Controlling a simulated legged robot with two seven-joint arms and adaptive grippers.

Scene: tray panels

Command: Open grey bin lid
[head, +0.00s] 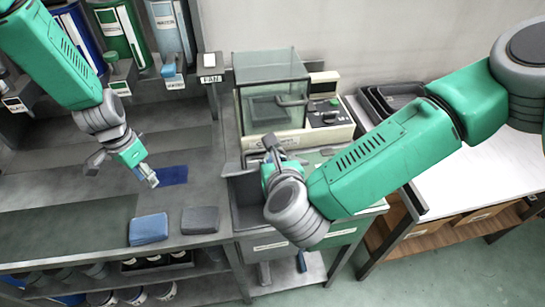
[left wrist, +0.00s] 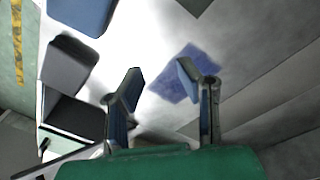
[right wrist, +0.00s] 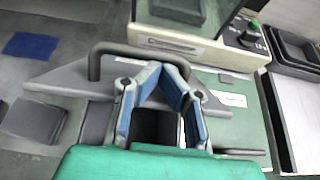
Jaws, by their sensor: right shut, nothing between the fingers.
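The grey bin (head: 242,205) is let into the bench in front of the glass-sided machine. Its dark opening shows in the head view, partly covered by my right arm. The grey lid (right wrist: 62,80), with a dark arched handle (right wrist: 122,49), is raised at the back of the opening in the right wrist view. My right gripper (right wrist: 168,72) is shut and empty, close in front of the lid and handle; I cannot tell whether it touches them. It also shows in the head view (head: 270,147). My left gripper (head: 151,180) is open and empty over the bench, left of the bin; it shows in the left wrist view (left wrist: 160,78).
A blue block (head: 149,229) and a grey block (head: 200,220) lie near the bench's front edge. A flat dark blue patch (head: 174,175) lies by my left gripper. The glass-sided machine (head: 271,75) stands behind the bin. Black trays (head: 388,97) are at the right.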

